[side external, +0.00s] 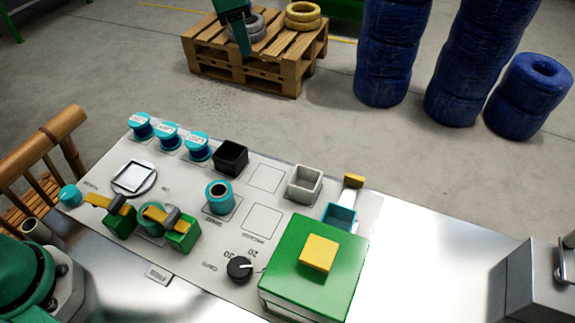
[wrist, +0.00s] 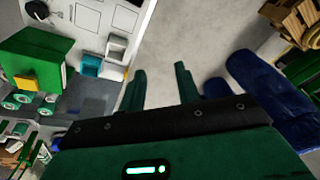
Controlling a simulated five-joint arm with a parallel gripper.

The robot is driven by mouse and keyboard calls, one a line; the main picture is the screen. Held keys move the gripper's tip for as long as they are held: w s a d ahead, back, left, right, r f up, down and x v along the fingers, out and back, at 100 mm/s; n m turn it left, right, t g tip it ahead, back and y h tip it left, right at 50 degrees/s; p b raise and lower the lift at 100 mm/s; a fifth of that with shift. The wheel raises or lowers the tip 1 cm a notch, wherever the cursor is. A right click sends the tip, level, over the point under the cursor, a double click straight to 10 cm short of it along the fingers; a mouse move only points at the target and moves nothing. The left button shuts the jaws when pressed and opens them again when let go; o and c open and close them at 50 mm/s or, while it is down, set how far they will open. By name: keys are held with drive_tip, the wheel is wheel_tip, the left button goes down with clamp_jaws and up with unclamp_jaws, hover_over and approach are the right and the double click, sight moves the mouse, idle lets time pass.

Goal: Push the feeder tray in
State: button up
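The feeder tray (side external: 340,215) is a teal tray standing out from the back side of a green box (side external: 310,270) with a yellow block on top. A pale strip with a yellow end piece (side external: 353,181) extends behind the tray. In the wrist view the tray (wrist: 91,66) shows beside the green box (wrist: 30,52), left of my fingers. My gripper (wrist: 161,85) is open and empty, its two green fingers apart. In the side view only part of my gripper (side external: 244,45) shows at the top edge, well away from the tray and touching nothing visible.
A light grey open box (side external: 304,186) stands close left of the tray, with a black box (side external: 230,158) and teal spools (side external: 168,137) farther left. A black knob (side external: 239,268) sits left of the green box. The metal table right of the tray (side external: 430,260) is clear.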

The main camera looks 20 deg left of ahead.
drive_tip(key=w+d+f+m, duration=0.25)
drive_tip(key=d+f, duration=0.25)
drive_tip(key=d, duration=0.3)
drive_tip(key=m+g+y, duration=0.1)
drive_tip(key=m+g, duration=0.1)
drive_tip(key=m, duration=0.3)
hover_over(355, 177)
wheel_tip(355, 177, down, 14)
drive_tip(key=shift+f, duration=0.25)
drive_tip(key=shift+f, duration=0.15)
drive_tip(key=shift+f, duration=3.8)
clamp_jaws()
